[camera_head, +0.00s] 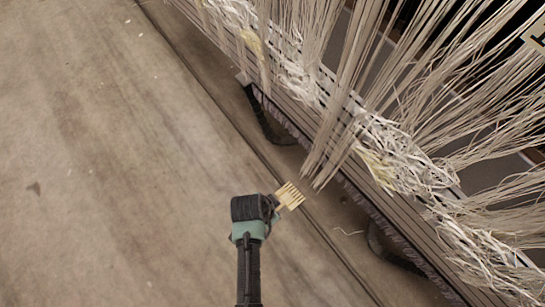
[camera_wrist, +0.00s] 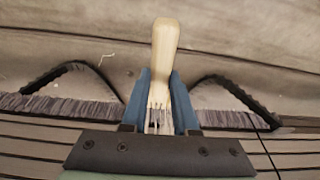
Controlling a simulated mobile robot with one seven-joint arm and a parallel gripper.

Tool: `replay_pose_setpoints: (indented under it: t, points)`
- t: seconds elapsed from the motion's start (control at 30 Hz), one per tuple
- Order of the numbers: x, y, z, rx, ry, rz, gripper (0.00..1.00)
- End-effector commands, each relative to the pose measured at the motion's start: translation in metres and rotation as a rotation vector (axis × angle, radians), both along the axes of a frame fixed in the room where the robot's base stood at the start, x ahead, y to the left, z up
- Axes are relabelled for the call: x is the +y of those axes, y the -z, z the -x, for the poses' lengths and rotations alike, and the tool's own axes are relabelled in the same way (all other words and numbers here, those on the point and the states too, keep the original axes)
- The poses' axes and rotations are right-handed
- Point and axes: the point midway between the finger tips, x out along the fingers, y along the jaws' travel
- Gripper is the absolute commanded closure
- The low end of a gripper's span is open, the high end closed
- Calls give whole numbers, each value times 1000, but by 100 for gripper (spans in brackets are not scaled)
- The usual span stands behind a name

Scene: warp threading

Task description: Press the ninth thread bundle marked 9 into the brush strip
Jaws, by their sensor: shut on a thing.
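No number 9 is readable.
Many white threads (camera_head: 400,150) lie tangled along the slatted beam. Dark curved brackets (camera_head: 265,118) stick out below the beam toward the floor. The concrete floor (camera_head: 110,160) on the left is clear. A loose strand (camera_head: 349,232) lies on it near the beam.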

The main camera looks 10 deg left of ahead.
Motion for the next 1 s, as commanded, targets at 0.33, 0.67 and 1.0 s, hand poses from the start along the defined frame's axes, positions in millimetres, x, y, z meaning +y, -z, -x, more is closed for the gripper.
replay_pose_setpoints:
  t: [0.33, 0.67, 1.0]
  points:
    - [-15, 4, -22, -3, 8, -2, 100]
    - [-37, 4, -53, -2, 7, -2, 100]
    - [-45, 2, -62, -1, 4, -1, 100]
